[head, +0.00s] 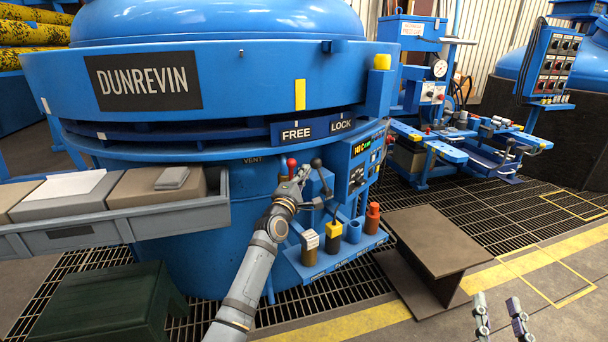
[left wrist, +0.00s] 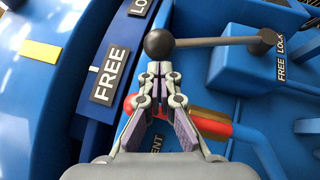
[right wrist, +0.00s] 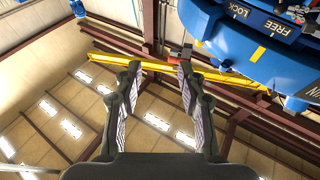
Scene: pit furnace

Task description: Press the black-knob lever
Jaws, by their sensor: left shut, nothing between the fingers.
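The black-knob lever has a round black knob (head: 316,162) on the front of the blue furnace. In the left wrist view its black knob (left wrist: 158,43) ends a dark rod that runs right to a pivot on a blue block marked FREE LOCK (left wrist: 262,68). My left gripper (head: 301,171) is shut and empty, with its fingertips (left wrist: 160,73) close to the knob; I cannot tell whether they touch it. My right gripper (head: 499,304) is open and empty at the lower right, far from the lever; its fingers stand apart in the right wrist view (right wrist: 159,66).
A red-knobbed handle (head: 292,163) marked VENT is close beside my left gripper, partly behind its fingers (left wrist: 130,104). A control panel (head: 365,160) is right of the lever. A shelf with containers (head: 318,262) lies below. A grey tray (head: 75,237) juts out left.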

